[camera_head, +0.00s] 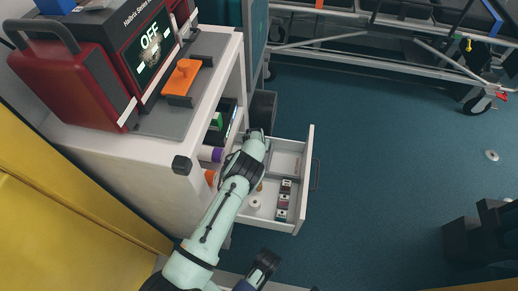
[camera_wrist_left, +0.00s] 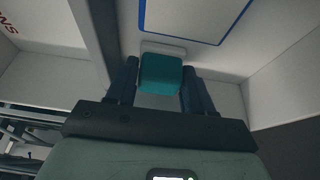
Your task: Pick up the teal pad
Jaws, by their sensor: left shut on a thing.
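The teal pad (camera_wrist_left: 161,75) shows in the left wrist view as a small rounded block between the two dark fingers of my left gripper (camera_wrist_left: 158,80). The left gripper is shut on it. A pale strip lies just behind the pad, against a white surface. In the head view my left arm reaches over the open drawer beside the white cabinet; the pad is hidden there. My right gripper (camera_head: 263,267) is at the bottom edge of the head view, dark and away from the drawer; its fingers are not clear.
The white drawer (camera_head: 309,165) stands open with small boxes (camera_head: 284,200) inside. A cabinet (camera_head: 130,165) carries a red case (camera_head: 75,75) and a device reading OFF (camera_head: 150,45). A wheeled stretcher frame (camera_head: 420,55) stands at the back.

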